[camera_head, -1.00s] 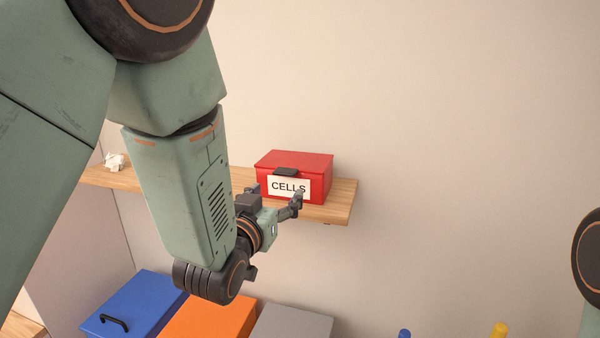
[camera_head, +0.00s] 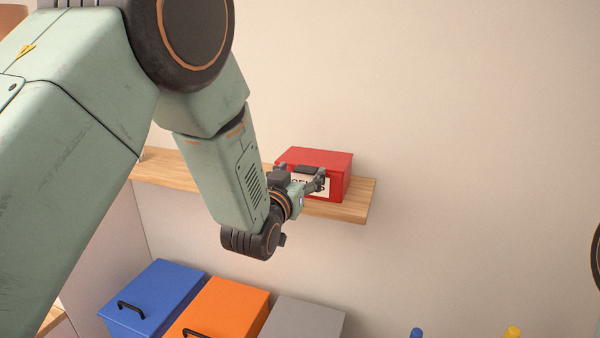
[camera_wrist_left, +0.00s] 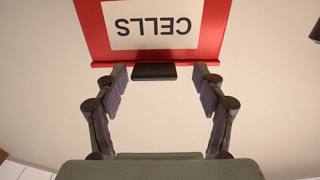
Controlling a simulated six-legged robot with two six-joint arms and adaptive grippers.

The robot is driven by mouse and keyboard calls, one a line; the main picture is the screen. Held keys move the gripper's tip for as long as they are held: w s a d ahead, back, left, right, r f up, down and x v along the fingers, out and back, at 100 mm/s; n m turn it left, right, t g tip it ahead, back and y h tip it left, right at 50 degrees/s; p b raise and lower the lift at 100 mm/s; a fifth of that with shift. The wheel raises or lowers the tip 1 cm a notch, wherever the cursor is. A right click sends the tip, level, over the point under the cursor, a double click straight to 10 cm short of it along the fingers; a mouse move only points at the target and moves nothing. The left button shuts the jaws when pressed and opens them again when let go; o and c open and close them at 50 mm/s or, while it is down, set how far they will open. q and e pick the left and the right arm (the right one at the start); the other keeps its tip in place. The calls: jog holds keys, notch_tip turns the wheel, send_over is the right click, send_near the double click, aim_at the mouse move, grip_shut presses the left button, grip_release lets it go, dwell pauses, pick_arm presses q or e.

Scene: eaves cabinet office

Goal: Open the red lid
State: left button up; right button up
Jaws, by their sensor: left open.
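A red box with a shut red lid (camera_head: 318,157) sits on a wooden wall shelf. Its front bears a white label reading CELLS, partly hidden by my gripper in the head view. A dark handle (camera_head: 306,169) sticks out at the lid's front edge. My left gripper (camera_head: 300,175) is open in front of the box, close to the handle. In the left wrist view the picture is upside down: the handle (camera_wrist_left: 154,71) lies between and just beyond the open fingertips (camera_wrist_left: 160,80), and I see nothing held. My right gripper is not in view.
The wooden shelf (camera_head: 345,211) ends just right of the box. Below stand a blue box (camera_head: 165,290), an orange box (camera_head: 228,305) and a grey box (camera_head: 303,320). Blue and yellow tops (camera_head: 513,332) show at the bottom right. The wall right of the shelf is bare.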

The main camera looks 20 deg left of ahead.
pick_arm(q)
jog(key=shift+w+d, duration=0.2)
jog(key=shift+d, duration=0.3)
jog(key=c, duration=0.4)
jog(key=shift+a+f, duration=0.1)
jog(key=shift+a, duration=0.25)
jog(key=c, duration=0.4)
jog(key=shift+d, duration=0.25)
jog(key=c, duration=0.5)
jog(key=shift+a, duration=0.1)
grip_shut()
